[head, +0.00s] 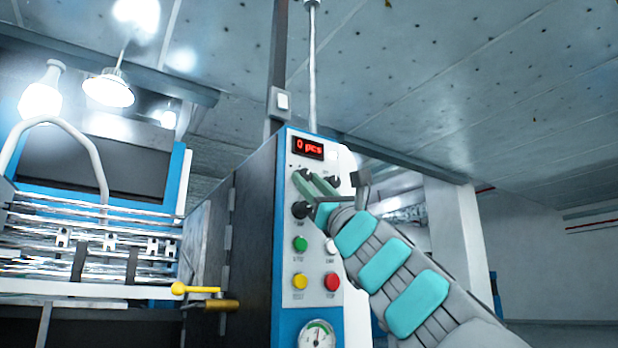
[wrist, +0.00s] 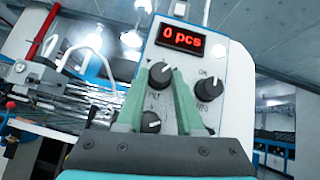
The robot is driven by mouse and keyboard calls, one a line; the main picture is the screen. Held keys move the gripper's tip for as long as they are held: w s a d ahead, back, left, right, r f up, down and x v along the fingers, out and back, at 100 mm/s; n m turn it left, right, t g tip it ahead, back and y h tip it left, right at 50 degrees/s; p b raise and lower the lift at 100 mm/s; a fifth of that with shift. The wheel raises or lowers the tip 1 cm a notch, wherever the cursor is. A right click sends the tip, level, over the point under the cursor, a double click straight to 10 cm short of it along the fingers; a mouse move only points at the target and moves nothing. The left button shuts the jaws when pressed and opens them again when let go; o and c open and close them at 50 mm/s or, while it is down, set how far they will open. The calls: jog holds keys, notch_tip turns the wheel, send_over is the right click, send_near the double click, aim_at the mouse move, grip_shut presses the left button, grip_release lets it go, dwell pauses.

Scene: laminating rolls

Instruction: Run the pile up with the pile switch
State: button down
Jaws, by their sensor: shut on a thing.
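The control panel (head: 313,240) is white with a blue edge and has several black rotary knobs. My gripper (head: 305,177) reaches it from the lower right. Its green fingers (wrist: 163,78) are shut on the upper-left black knob (wrist: 161,74), one finger on each side. A second black knob (wrist: 208,88) is to the right, and a third knob (wrist: 150,121) is below, partly hidden behind the fingers. The small labels are too blurred to say which is the pile switch. The red display (head: 308,147) reads "0 pcs"; it also shows in the wrist view (wrist: 181,39).
A yellow-handled lever (head: 196,289) sticks out at left, beside the metal rollers (head: 90,240). Open room lies to the right.

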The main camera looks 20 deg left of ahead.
jog(key=n+g+p, duration=0.1)
jog(key=n+g, duration=0.1)
jog(key=n+g+y+p, duration=0.1)
jog(key=n+g, duration=0.1)
jog(key=n, duration=0.1)
jog(key=n+g+y+p, duration=0.1)
jog(key=n+g+p, duration=0.1)
jog(key=shift+w+d+r, duration=0.25)
jog(key=shift+w+r, duration=0.1)
jog(key=n+g, duration=0.1)
jog(key=n, duration=0.1)
jog(key=n+g, duration=0.1)
jog(key=g, duration=0.1)
jog(key=shift+f+n+p, duration=0.2)
jog(key=shift+n+p, duration=0.1)
jog(key=shift+n, duration=0.1)
jog(key=shift+n+g, duration=1.5)
jog(key=shift+n, duration=0.1)
jog(key=shift+r, duration=0.1)
jog(key=c, duration=0.5)
grip_release()
jog(key=shift+c, duration=0.2)
jog(key=shift+d, duration=0.1)
